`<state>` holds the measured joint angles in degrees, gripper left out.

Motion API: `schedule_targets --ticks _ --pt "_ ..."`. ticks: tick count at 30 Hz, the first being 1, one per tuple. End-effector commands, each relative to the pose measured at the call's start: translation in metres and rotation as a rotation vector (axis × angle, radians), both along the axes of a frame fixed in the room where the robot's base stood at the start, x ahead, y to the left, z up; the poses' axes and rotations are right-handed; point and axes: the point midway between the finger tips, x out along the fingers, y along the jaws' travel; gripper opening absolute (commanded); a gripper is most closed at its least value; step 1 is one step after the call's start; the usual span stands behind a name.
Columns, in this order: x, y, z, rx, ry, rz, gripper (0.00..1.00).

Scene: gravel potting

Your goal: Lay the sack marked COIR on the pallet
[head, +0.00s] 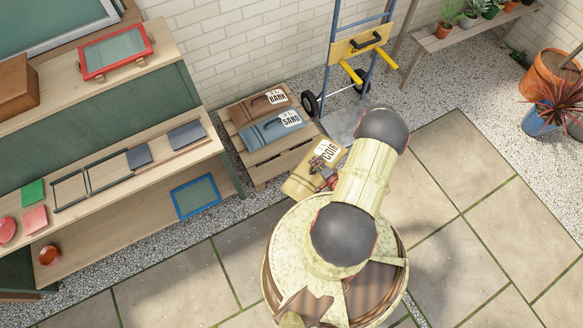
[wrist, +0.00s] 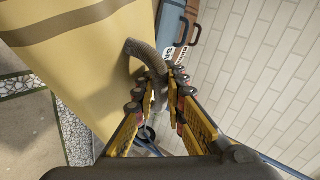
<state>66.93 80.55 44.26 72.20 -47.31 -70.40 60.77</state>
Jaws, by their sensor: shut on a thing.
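The tan sack marked COIR (head: 298,184) is just right of the wooden pallet's near end in the head view. My gripper (head: 324,172) is at its top side, partly hidden by my own arm. In the wrist view my gripper (wrist: 162,95) is shut on the dark curved handle (wrist: 147,52) of the tan sack (wrist: 85,65). Whether the sack touches the ground or hangs is unclear. The pallet (head: 262,167) stands by the brick wall. It bears a brown BARK sack (head: 250,109) and a blue-grey SAND sack (head: 262,132).
A yellow-and-blue hand truck (head: 358,48) stands right of the pallet against the wall. A wooden shelf bench (head: 160,165) is close on the pallet's left. The pallet's near end shows bare slats. Paving (head: 450,165) to the right is clear.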

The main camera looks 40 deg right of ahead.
Motion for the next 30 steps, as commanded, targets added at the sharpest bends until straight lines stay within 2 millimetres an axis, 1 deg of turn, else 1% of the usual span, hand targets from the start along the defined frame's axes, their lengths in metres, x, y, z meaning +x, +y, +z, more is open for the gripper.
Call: schedule_targets --ticks 1,5,17,18,21,24,27,30 --pt "0.002 -0.004 0.003 -0.003 -0.002 -0.002 0.00" --pt "0.016 -0.002 -0.003 -0.001 -0.002 0.000 0.00" --pt "0.092 0.011 -0.039 -0.003 -0.003 0.001 0.00" --pt "0.096 0.012 -0.048 0.000 -0.002 0.000 0.00" --pt "0.109 0.014 -0.064 -0.001 -0.002 0.000 0.00" --pt "0.120 0.015 -0.075 -0.002 -0.004 -0.003 0.00" --pt "0.126 0.015 -0.082 -0.001 -0.003 -0.004 0.00" --pt "0.129 0.015 -0.085 -0.001 -0.003 -0.005 0.00"
